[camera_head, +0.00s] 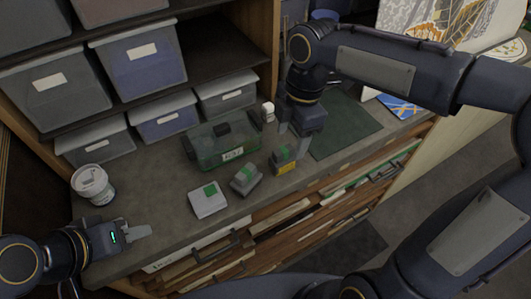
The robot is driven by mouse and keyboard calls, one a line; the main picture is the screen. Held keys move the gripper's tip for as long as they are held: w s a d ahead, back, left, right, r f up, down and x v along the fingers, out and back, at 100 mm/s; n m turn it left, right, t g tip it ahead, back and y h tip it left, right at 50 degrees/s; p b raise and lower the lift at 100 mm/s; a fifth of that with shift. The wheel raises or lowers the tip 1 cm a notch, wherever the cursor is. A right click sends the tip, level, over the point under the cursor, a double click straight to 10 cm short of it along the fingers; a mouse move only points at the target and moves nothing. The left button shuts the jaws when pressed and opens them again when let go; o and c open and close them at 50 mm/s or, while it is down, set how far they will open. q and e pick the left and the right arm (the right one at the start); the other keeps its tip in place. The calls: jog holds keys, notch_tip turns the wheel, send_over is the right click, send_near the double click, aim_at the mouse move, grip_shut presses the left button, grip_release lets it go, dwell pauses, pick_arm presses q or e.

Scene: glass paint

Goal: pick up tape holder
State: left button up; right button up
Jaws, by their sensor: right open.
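Several small grey and green items lie on the grey counter (155,215). One is a grey item with a green top (245,180), shaped somewhat like a tape holder. Another is a dark grey block with green on top and a yellow label (285,161). I cannot tell for sure which is the tape holder. My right gripper (289,139) points down, open, just above and behind the yellow-labelled block; contact is unclear. My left gripper (143,232) is low over the counter's front left, apart from these items; its finger gap is unclear.
A flat white box with a green patch (208,200) lies left of the grey items. Behind are a green transparent case (222,147), a small white bottle (268,112) and shelf bins (163,117). A white tub (93,185) stands left. A green mat (345,128) lies right.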

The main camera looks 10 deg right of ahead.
aim_at(284, 149)
pick_arm(q)
jog(key=shift+a, duration=0.1)
pick_arm(e)
jog(key=shift+w+a+f+n, duration=0.15)
jog(key=shift+w+a+n, duration=0.25)
jog(key=shift+a+n, duration=0.1)
jog(key=shift+f, duration=0.3)
pick_arm(q)
jog(key=shift+r+p, duration=0.5)
pick_arm(e)
jog(key=f, duration=0.7)
jog(key=shift+s+a, duration=0.1)
jog(key=shift+a, duration=0.15)
jog(key=shift+c, duration=0.3)
jog(key=c, duration=1.1)
jog(key=shift+o, duration=0.2)
pick_arm(q)
jog(key=shift+r, duration=0.1)
pick_arm(e)
jog(key=shift+r, duration=0.15)
